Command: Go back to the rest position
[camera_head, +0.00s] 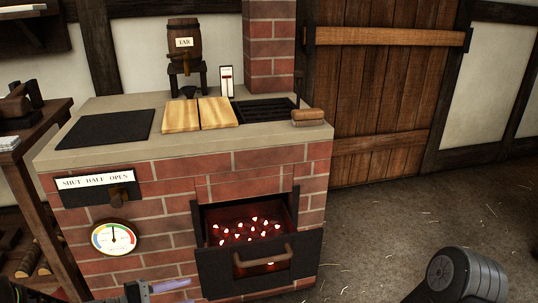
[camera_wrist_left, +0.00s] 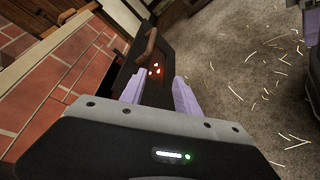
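My left gripper (camera_head: 178,292) shows at the bottom edge of the head view, left of the firebox door and partly cut off. In the left wrist view its two lilac fingers (camera_wrist_left: 158,90) stand apart with nothing between them. Beyond them are the dark firebox door (camera_wrist_left: 140,62) and its brown handle.
The brick stove (camera_head: 160,210) has glowing embers (camera_head: 250,230) above its lowered door (camera_head: 225,272). A SHUT HALF OPEN plate (camera_head: 95,181) and a gauge (camera_head: 114,237) are on its front. Wooden lids (camera_head: 200,114) and a TAR barrel (camera_head: 184,42) are on top. The floor (camera_head: 400,215) at right is clear.

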